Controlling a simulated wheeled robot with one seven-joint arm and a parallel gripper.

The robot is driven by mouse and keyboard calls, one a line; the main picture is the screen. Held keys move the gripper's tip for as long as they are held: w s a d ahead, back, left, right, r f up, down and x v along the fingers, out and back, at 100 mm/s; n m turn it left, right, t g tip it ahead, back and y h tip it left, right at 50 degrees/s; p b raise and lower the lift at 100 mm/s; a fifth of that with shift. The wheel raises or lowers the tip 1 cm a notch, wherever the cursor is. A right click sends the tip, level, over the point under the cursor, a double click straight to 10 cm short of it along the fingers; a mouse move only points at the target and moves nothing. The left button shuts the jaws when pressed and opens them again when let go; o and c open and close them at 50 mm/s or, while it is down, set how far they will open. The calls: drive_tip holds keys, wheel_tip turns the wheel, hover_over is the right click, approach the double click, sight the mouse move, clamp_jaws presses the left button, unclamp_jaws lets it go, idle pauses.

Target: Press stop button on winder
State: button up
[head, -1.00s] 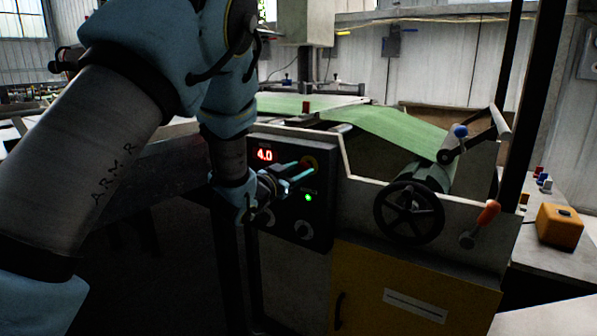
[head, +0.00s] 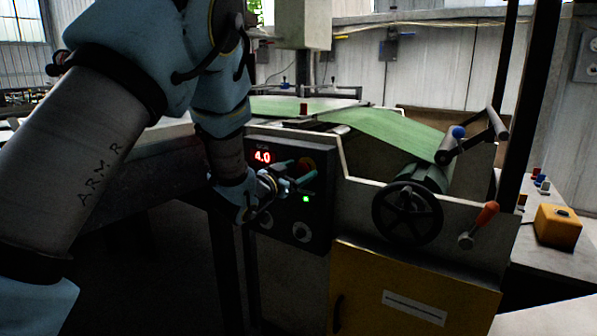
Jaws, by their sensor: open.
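The winder (head: 395,270) stands at the middle right, with green sheet (head: 390,130) running over it onto a roll. Its dark control panel (head: 318,221) faces me and carries a red "4.0" display (head: 262,157), a lit green light (head: 306,199) and dials.
A black handwheel (head: 408,212) and an orange-handled lever (head: 487,214) stick out to the right of the panel. A yellow cabinet door (head: 375,285) is below. A dark post (head: 528,100) and an orange box (head: 558,227) are farther right.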

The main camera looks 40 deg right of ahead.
drive_tip(key=b+v, duration=0.1)
drive_tip(key=v, duration=1)
drive_tip(key=w+a+f+n+t+y, duration=0.2)
drive_tip(key=w+a+f+n+y, duration=0.35)
drive_tip(key=a, duration=0.75)
drive_tip(key=w+a+f+n+t+y, duration=0.2)
drive_tip(key=w+a+n+y, duration=0.2)
drive_tip(key=w+a+y, duration=0.65)
drive_tip(key=s+a+f+n+g, duration=0.1)
drive_tip(key=s+a+n+g, duration=0.1)
drive_tip(key=s+a, duration=0.45)
drive_tip(key=s+a+f+n+g+y, duration=0.1)
drive_tip(key=s+a+n+g, duration=0.25)
drive_tip(key=a, duration=0.65)
drive_tip(key=s+a+f+n+g, duration=0.1)
drive_tip(key=s+a+n, duration=0.1)
drive_tip(key=s+a, duration=0.45)
wheel_tip(320, 180, up, 16)
drive_tip(key=w+a+p, duration=0.1)
drive_tip(key=p, duration=1.5)
drive_tip(key=shift+r+m, duration=0.25)
drive_tip(key=shift+m, duration=0.05)
